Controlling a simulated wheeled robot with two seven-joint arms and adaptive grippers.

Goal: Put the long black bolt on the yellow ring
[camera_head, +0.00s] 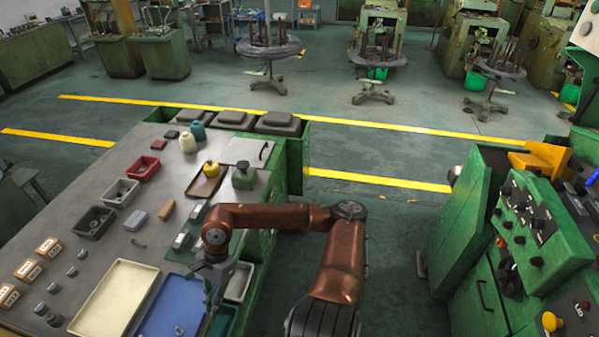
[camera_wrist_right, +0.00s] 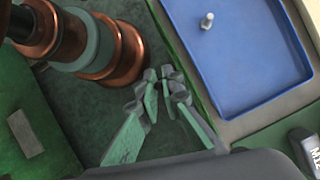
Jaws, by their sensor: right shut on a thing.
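My right gripper (camera_head: 213,290) hangs at the table's right edge, beside the blue tray (camera_head: 150,317). In the right wrist view its fingertips (camera_wrist_right: 162,76) are close together over a dark green surface. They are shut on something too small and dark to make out. A round yellow thing (camera_head: 211,169) is at the brown tray (camera_head: 196,193) farther back; I cannot tell whether it is a ring. I cannot clearly pick out the long black bolt. A light grey bolt (camera_wrist_right: 207,20) stands in the blue tray in the right wrist view. My left gripper is out of view.
A cream tray (camera_head: 102,304) lies left of the blue one. Grey bins (camera_head: 93,223), a red bin (camera_head: 144,168) and several small metal parts are on the table. A green machine with a control panel (camera_head: 541,222) stands at the right, with open floor (camera_head: 395,245) between.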

